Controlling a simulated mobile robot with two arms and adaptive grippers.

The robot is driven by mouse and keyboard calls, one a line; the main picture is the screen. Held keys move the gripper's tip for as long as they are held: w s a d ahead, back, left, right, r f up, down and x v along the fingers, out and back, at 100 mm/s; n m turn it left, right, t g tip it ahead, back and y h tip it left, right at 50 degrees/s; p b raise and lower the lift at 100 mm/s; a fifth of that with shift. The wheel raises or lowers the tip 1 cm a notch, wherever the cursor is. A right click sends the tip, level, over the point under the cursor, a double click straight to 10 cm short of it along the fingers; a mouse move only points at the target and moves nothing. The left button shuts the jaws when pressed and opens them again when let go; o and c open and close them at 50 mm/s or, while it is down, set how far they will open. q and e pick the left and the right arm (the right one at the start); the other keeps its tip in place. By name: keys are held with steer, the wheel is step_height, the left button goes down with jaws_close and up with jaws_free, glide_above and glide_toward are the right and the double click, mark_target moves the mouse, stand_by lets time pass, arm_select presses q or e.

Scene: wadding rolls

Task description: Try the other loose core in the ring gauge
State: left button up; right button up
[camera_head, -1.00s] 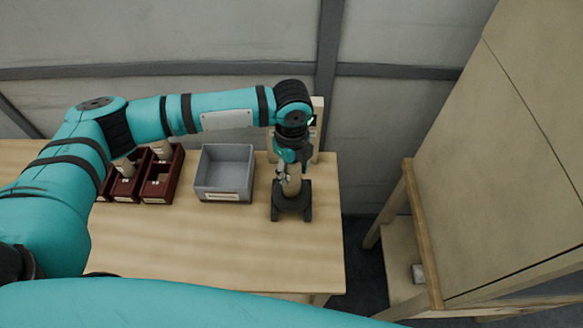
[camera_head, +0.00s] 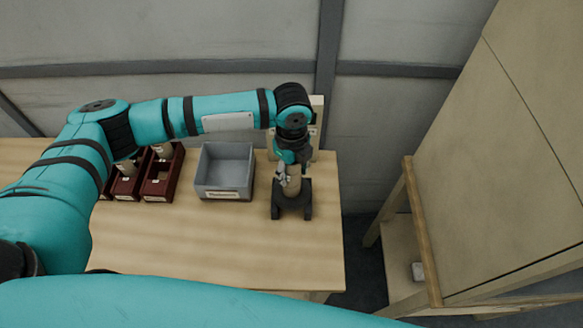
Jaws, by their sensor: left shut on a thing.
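The ring gauge (camera_head: 292,208) is a dark stand near the right end of the wooden table. A tan core (camera_head: 294,182) stands upright at the gauge. My left gripper (camera_head: 290,175) points down over the gauge and is shut on this core. I cannot tell how deep the core sits in the ring, as the gripper and arm cover part of it. My right gripper is not in view; a teal arm part crosses the bottom of the picture.
A grey bin (camera_head: 223,173) with a label stands left of the gauge, empty. Dark red boxes (camera_head: 157,190) stand further left, with pale cores (camera_head: 163,151) in some. The table front (camera_head: 200,250) is clear. A wooden cabinet-like structure (camera_head: 530,160) stands at the right, across a gap.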

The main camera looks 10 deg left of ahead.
arm_select(q)
steer(key=shift+p, duration=0.45)
steer(key=shift+s+f, duration=0.25)
steer(key=shift+f, duration=0.2)
stand_by(2.0)
steer(key=o, duration=1)
steer(key=shift+o, duration=1.3)
steer(key=shift+w, duration=0.2)
steer(key=shift+r, duration=0.1)
steer(key=shift+r, duration=0.25)
step_height(320, 180, up, 11)
steer(key=shift+r, duration=0.2)
